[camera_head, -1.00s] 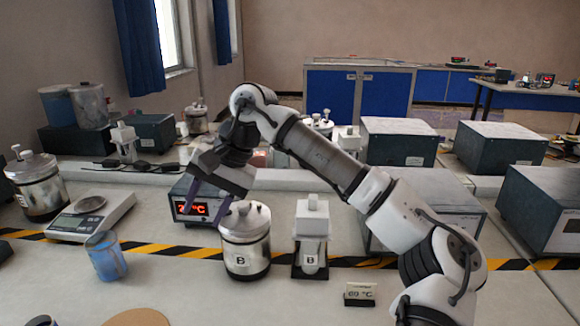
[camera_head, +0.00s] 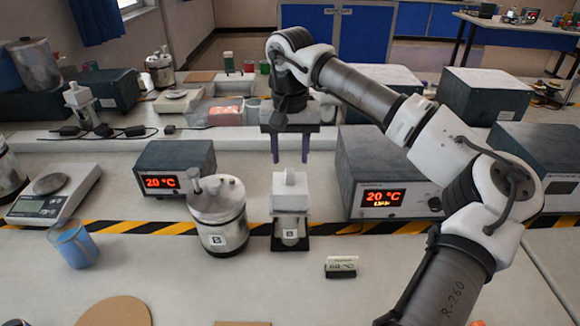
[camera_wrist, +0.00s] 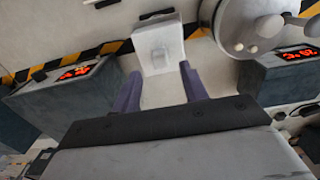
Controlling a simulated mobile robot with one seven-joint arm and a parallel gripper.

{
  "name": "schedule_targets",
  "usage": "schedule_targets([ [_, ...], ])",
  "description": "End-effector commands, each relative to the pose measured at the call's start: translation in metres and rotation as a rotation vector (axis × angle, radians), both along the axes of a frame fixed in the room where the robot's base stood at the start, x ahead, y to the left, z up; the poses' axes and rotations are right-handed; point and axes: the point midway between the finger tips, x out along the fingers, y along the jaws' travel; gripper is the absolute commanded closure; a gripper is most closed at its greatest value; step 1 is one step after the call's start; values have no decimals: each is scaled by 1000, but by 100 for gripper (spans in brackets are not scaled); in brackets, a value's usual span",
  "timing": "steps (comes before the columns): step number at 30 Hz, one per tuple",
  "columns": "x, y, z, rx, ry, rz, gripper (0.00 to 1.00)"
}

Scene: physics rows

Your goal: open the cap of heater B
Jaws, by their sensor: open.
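Two items bear a B label, and I cannot tell which the task calls heater B. One is a white-capped vessel (camera_head: 290,206) in a black stand, with a square white cap (camera_head: 290,182). The other is a metal pot (camera_head: 218,215) with a lid, just left of it. My gripper (camera_head: 290,160) points down above the white cap, its two purple fingers apart and empty. In the wrist view the cap (camera_wrist: 157,48) lies just beyond the gap between the fingertips (camera_wrist: 160,72); the pot (camera_wrist: 248,28) is at upper right.
Boxes with lit 20 °C displays stand to the left (camera_head: 176,165) and right (camera_head: 375,175). A scale (camera_head: 55,195) and blue beaker (camera_head: 72,243) are at left. A small display sign (camera_head: 341,267) stands in front at right. The bench front is mostly clear.

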Motion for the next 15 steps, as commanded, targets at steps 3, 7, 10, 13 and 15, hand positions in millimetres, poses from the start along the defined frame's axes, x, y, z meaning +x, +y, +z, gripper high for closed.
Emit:
schedule_targets([
  [3, 0, 0, -21, 2, 2, 1, 56],
  [7, 0, 0, -39, 2, 1, 0, 56],
  [10, 0, 0, -48, 1, 1, -1, 56],
  [13, 0, 0, -53, 0, 0, -1, 56],
  [15, 0, 0, -54, 1, -1, 0, 56],
])
